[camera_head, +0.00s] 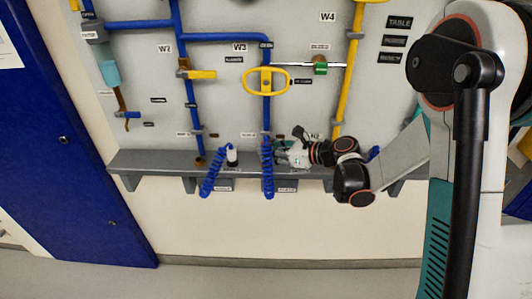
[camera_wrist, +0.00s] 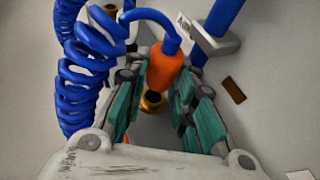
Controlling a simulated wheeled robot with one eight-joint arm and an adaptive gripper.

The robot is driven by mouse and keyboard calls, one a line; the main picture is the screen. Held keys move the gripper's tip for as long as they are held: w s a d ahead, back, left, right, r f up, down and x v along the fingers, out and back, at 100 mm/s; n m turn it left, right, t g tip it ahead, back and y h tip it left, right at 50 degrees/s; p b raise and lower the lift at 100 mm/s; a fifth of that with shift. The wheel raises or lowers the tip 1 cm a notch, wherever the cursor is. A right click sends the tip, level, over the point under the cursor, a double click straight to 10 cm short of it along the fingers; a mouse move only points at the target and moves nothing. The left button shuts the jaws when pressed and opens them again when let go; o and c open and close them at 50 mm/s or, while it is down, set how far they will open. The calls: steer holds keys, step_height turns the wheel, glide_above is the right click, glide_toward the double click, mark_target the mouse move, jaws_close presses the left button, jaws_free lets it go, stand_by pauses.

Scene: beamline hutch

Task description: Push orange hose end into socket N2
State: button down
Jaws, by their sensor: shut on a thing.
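The orange hose end (camera_wrist: 165,68) with its brass tip (camera_wrist: 151,101) sits between the teal finger pads of my gripper (camera_wrist: 158,105) in the wrist view. My gripper is shut on it. A blue hose (camera_wrist: 150,17) curves out of the orange part and joins a blue coil (camera_wrist: 82,70) at left. In the head view my gripper (camera_head: 283,154) is at the wall panel, just right of the middle blue coil (camera_head: 268,172), and the orange part cannot be made out there. I cannot tell which fitting is socket N2.
A grey ledge (camera_head: 150,160) runs along the panel's bottom. Another blue coil (camera_head: 213,172) with a white end (camera_head: 232,157) hangs at left. A yellow handwheel (camera_head: 267,81) and pipes are above. The floor below looks clear.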

mark_target(270, 144)
steer(key=shift+r+p, duration=1.5)
steer(key=shift+r, duration=1.2)
